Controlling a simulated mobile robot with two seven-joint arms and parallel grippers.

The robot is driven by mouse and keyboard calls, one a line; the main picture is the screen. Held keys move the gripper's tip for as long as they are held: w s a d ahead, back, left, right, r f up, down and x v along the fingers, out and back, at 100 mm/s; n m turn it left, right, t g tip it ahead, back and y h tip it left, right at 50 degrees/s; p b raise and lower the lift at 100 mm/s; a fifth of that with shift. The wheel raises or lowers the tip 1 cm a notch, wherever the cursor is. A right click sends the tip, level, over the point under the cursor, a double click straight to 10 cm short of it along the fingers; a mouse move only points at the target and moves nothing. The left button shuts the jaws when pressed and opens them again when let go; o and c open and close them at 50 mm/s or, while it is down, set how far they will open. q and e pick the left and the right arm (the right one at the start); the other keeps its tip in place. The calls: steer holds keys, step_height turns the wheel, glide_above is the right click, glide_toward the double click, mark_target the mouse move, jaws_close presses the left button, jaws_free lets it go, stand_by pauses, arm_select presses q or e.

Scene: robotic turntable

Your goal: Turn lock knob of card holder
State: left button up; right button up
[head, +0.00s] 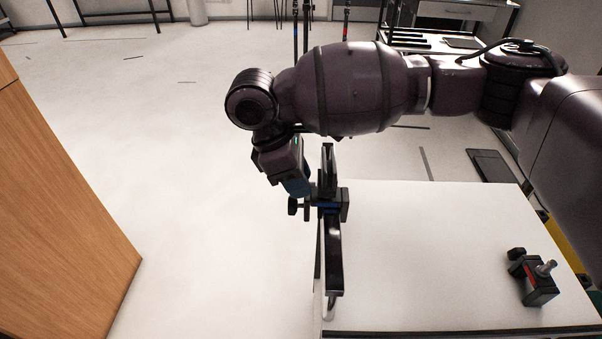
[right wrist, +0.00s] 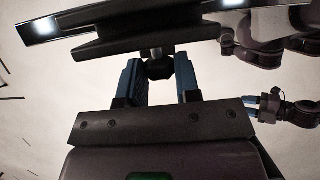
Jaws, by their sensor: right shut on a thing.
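The card holder (head: 334,245) is a long black bar with a blue-marked clamp block, at the left edge of the white table. My right gripper (head: 297,187) is at the clamp's left side, partly hidden by my wrist. The holder's black bar (right wrist: 140,38) crosses above the fingers there. A small blue-tipped part (right wrist: 268,108) at the right looks like my left gripper; its jaw state is unclear.
The white table (head: 430,255) is mostly bare. A small black clamp with a red mark (head: 538,284) lies at its right front. A wooden cabinet (head: 60,220) stands at the left, with open floor (head: 200,180) between. A shelf (head: 440,35) is at the back.

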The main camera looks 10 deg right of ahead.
steer(key=shift+r+g+p, duration=0.25)
steer(key=shift+g+p, duration=0.05)
steer(key=shift+p, duration=0.95)
steer(key=shift+w+f+g+p, duration=0.1)
steer(key=shift+g+p, duration=0.2)
steer(key=shift+p, duration=0.15)
steer(key=shift+f, duration=0.1)
steer(key=shift+w+f+n+g+p, duration=0.15)
steer(key=shift+n+g+p, duration=0.25)
steer(key=shift+g+p, duration=0.65)
steer(key=shift+g, duration=0.55)
steer(key=o, duration=0.9)
steer(key=shift+o, duration=0.2)
